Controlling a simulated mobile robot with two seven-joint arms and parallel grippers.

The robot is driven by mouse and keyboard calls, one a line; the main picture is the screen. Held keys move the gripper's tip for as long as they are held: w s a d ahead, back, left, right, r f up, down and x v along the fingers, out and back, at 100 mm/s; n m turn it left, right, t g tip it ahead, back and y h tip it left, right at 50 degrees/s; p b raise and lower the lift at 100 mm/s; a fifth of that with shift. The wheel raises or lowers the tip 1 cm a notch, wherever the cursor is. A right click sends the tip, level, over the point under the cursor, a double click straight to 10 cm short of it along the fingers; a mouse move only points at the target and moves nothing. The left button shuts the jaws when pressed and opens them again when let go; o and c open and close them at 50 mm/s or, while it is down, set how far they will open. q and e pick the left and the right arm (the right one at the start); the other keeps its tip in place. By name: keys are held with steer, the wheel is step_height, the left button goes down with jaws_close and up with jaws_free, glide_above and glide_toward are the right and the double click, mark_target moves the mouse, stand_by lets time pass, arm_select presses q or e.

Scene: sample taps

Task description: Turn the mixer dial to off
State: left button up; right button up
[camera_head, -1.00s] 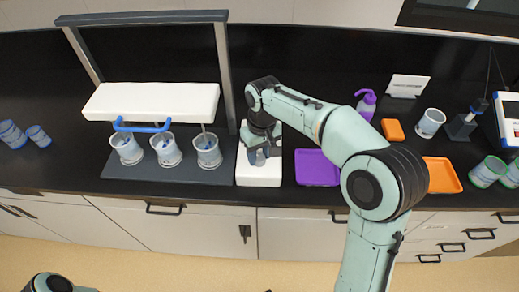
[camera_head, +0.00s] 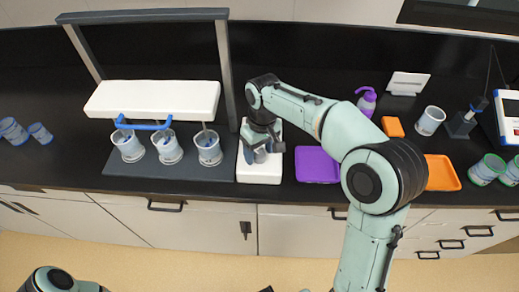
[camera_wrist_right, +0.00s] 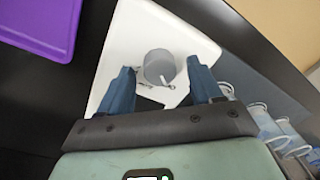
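The mixer (camera_head: 152,99) has a long white head above several clear cups. A white control box (camera_head: 260,172) stands at the right end of its dark base. The dial (camera_wrist_right: 158,67) is a grey round knob with a small light pointer mark, on top of the white box (camera_wrist_right: 140,32) in the right wrist view. My right gripper (camera_head: 263,147) is over this box and points down. In the wrist view its blue fingers (camera_wrist_right: 161,76) are apart, one on each side of the dial, with gaps visible. The dial is mostly hidden in the head view. My left gripper is out of view.
A blue bar handle (camera_head: 143,125) sticks out at the mixer's front, left of my right gripper. A purple tray (camera_head: 317,166) lies close on the right, with an orange tray (camera_head: 441,172) farther right.

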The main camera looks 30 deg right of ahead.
mark_target(262, 152)
arm_select(q)
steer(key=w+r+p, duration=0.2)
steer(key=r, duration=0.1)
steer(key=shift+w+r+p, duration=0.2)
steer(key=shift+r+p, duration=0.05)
steer(key=shift+p, duration=0.1)
arm_select(e)
step_height(262, 152, up, 13)
steer(key=shift+d+r, duration=0.2)
steer(key=shift+d, duration=0.2)
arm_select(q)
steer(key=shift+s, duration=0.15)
arm_select(e)
steer(key=shift+f, duration=0.1)
